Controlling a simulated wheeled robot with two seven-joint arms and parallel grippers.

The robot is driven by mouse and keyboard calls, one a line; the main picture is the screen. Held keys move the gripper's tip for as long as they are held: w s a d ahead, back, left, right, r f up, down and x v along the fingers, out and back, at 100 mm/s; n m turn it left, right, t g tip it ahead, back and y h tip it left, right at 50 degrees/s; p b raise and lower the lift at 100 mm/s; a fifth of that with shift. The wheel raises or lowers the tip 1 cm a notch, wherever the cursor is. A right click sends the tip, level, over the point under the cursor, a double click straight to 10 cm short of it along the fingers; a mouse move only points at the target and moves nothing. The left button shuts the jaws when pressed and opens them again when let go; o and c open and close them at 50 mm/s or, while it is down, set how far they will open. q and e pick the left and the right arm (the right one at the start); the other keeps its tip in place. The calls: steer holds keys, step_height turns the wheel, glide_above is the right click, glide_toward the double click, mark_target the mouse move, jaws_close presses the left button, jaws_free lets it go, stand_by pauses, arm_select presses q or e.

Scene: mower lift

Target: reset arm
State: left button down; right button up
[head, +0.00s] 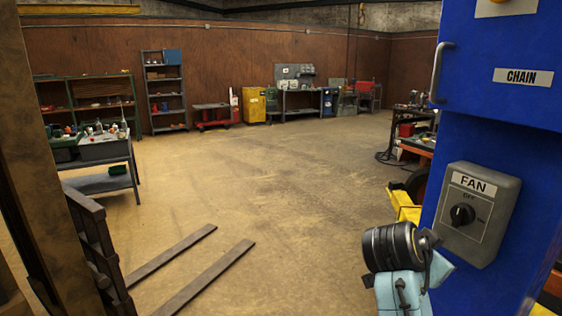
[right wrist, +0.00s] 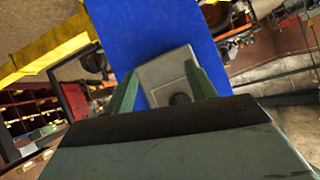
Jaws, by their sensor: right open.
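My right gripper (right wrist: 162,72) is open, with two green fingers spread on either side of the grey fan switch box in the right wrist view. Nothing shows between the fingers except the box (right wrist: 163,72) and its dark knob (right wrist: 180,98) behind them. In the head view my right arm (head: 400,288) rises at the lower right, left of and below the fan box (head: 497,215). The fan box is on a blue panel (head: 450,150), with a black round knob (head: 462,215) under the words FAN and OFF. My left gripper is not in view.
A CHAIN-labelled blue box (head: 500,60) with a handle is at the upper right. Two dark fork bars (head: 205,280) lie low at the left beside a brown upright (head: 45,150). A workbench (head: 104,148) stands left. The middle floor is clear.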

steer(key=s+a+f+n+g+y, duration=0.1)
steer(key=s+f+n+y, duration=0.1)
steer(key=s+f+n, duration=0.35)
steer(key=s+f+n+y, duration=0.2)
steer(key=s+f, duration=0.4)
steer(key=f, duration=0.5)
steer(key=s+a+f+n+g+y, duration=0.1)
steer(key=s+a+f+n+y, duration=0.25)
steer(key=s, duration=0.55)
steer(key=s+a+f+n+g+y, duration=0.1)
steer(key=s+a+f+n+y, duration=0.2)
steer(key=s, duration=0.5)
step_height(320, 180, down, 28)
steer(key=s+n+g+h+b, duration=0.1)
steer(key=s+n+g+b, duration=0.1)
steer(key=b, duration=0.3)
arm_select(q)
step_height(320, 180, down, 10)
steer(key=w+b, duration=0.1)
steer(key=b, duration=0.4)
arm_select(e)
steer(key=s+d+f, duration=0.2)
steer(key=s+f, duration=0.6)
steer(key=f, duration=0.3)
steer(key=s+d+f+g, duration=0.1)
steer(key=s+d+f, duration=0.1)
steer(key=s+f, duration=0.6)
step_height(320, 180, down, 3)
steer(key=shift+s, duration=0.4)
